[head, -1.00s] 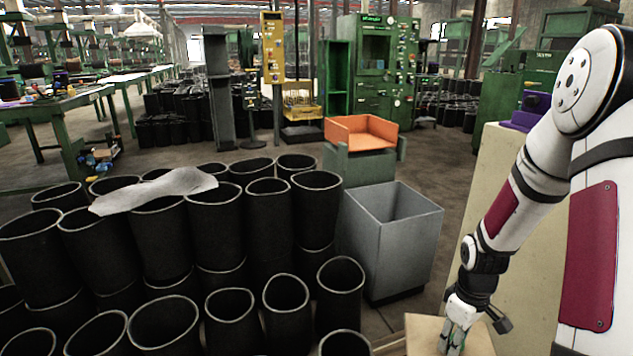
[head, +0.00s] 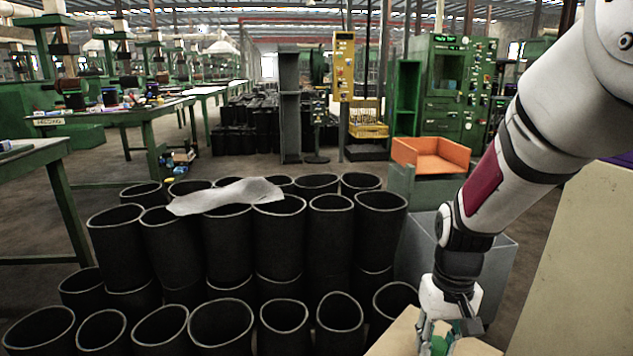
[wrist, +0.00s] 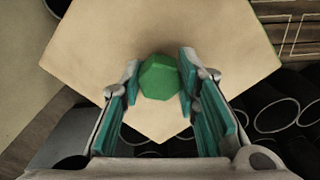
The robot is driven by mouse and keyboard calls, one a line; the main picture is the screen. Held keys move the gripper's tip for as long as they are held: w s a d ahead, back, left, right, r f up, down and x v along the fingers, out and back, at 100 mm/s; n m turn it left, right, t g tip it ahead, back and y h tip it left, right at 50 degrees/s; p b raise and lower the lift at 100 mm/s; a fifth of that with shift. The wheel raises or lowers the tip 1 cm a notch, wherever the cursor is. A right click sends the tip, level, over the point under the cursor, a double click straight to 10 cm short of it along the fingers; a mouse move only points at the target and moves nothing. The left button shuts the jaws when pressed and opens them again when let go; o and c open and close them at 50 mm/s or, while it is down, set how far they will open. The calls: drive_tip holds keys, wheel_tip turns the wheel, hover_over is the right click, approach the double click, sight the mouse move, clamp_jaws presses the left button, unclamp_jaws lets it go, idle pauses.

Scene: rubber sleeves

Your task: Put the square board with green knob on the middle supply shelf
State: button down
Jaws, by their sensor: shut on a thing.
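The square board (wrist: 90,40) is light tan and fills much of the wrist view. Its green knob (wrist: 159,77) stands at its middle. My gripper (wrist: 158,78) is shut on the knob, with a teal-padded finger on each side. In the head view the board (head: 398,338) shows at the bottom edge, partly cut off, below my gripper (head: 438,338). The green knob (head: 439,346) shows between the fingers there. I cannot make out the middle supply shelf for certain in these views.
Several black rubber sleeves (head: 279,235) stand in rows at the front, with a pale sheet (head: 226,195) on top. A grey bin (head: 418,240) and an orange tray (head: 432,155) stand behind my arm. Green tables (head: 130,115) are at left. Open floor (head: 90,205) lies between.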

drive_tip(key=a+r+p, duration=0.1)
drive_tip(key=a+r, duration=0.1)
drive_tip(key=shift+a+r+p, duration=0.1)
drive_tip(key=shift+r+p, duration=0.3)
drive_tip(key=shift+w+r+p, duration=0.25)
drive_tip(key=shift+r+p, duration=0.5)
drive_tip(key=shift+p, duration=0.2)
drive_tip(key=s+r+p, duration=0.3)
drive_tip(key=r+p, duration=2.1)
drive_tip(key=p, duration=0.9)
drive_tip(key=shift+p, duration=0.35)
